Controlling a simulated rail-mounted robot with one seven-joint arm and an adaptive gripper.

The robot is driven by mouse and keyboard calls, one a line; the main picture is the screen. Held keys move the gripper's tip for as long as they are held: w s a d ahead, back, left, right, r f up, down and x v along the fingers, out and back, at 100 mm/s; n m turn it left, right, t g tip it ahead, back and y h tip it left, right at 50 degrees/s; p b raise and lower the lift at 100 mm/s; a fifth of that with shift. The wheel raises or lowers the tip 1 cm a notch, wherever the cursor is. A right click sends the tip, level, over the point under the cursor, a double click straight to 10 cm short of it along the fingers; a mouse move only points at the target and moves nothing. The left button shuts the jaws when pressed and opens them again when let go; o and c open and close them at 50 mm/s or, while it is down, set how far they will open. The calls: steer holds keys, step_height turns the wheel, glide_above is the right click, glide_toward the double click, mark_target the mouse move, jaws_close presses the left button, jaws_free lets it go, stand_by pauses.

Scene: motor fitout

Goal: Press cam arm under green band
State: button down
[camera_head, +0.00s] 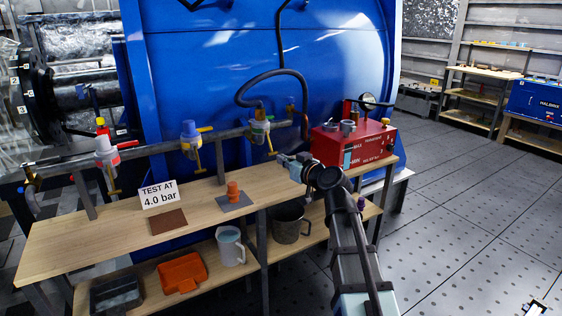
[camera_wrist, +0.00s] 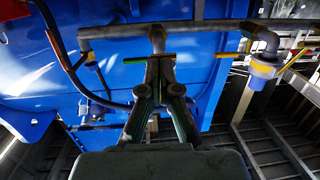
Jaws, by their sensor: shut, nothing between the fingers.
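My gripper (camera_head: 284,158) reaches left from the wrist, in front of the third coupling (camera_head: 260,130) on the pipe. This coupling has a pale body, a small greenish band and yellow arms, one hanging down. In the wrist view my gripper (camera_wrist: 160,66) is shut and empty, its fingertips together just below the pipe. The fingers hide most of the coupling body. I cannot tell whether the fingertips touch it.
A red box (camera_head: 352,145) with a gauge stands right of my gripper. Two more couplings, one blue-banded (camera_head: 190,132) and one pink-banded (camera_head: 106,150), sit along the pipe (camera_head: 222,133). The bench (camera_head: 100,232) holds a sign (camera_head: 158,194) and an orange part (camera_head: 233,190).

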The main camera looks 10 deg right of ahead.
steer(key=p+v, duration=0.1)
steer(key=v, duration=1)
steer(key=shift+d, duration=0.25)
steer(key=shift+r, duration=0.1)
